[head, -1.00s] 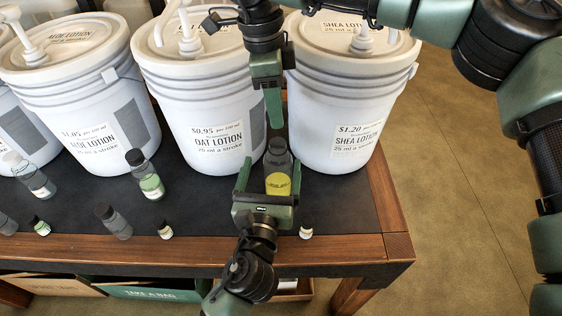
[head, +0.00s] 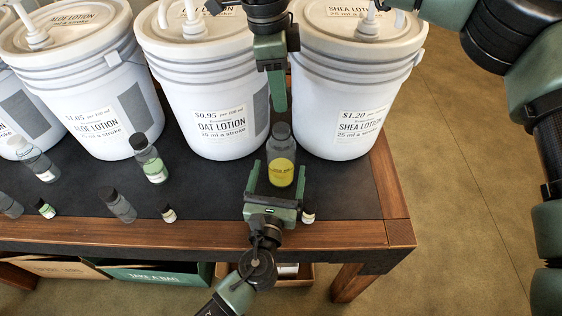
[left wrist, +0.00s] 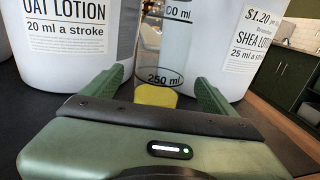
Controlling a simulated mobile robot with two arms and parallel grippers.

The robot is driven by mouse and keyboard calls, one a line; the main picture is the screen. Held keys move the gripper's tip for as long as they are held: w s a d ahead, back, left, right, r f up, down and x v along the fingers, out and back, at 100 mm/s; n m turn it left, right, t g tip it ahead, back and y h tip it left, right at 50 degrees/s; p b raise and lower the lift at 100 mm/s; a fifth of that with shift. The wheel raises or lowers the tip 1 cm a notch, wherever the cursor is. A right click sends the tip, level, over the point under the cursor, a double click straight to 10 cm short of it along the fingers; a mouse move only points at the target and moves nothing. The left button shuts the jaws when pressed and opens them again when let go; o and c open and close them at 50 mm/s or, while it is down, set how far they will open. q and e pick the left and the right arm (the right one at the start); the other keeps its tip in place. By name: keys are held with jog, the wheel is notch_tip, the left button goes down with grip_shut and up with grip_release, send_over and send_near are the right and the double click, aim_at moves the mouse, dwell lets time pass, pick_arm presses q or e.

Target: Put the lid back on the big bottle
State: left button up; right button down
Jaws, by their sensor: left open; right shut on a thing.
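My left gripper (head: 277,180) is open, low at the front of the bottle, one finger to each side. In the left wrist view the bottle (left wrist: 172,55) stands between the open fingers, its top out of view.
Lotion buckets (head: 220,110) with pumps stand close behind, the shea one (head: 345,95) at the right. Smaller bottles (head: 150,160) stand to the left. A tiny bottle (head: 308,215) is just right of my left gripper. The table's wooden front edge (head: 180,232) is close.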

pick_arm(q)
jog(key=w, duration=0.4)
jog(key=w+d, duration=0.1)
jog(key=w, duration=0.2)
jog(key=shift+r, duration=0.25)
pick_arm(e)
jog(key=shift+w, duration=0.1)
pick_arm(q)
jog(key=shift+s, duration=0.1)
grip_shut()
pick_arm(e)
jog(key=shift+f, duration=2.55)
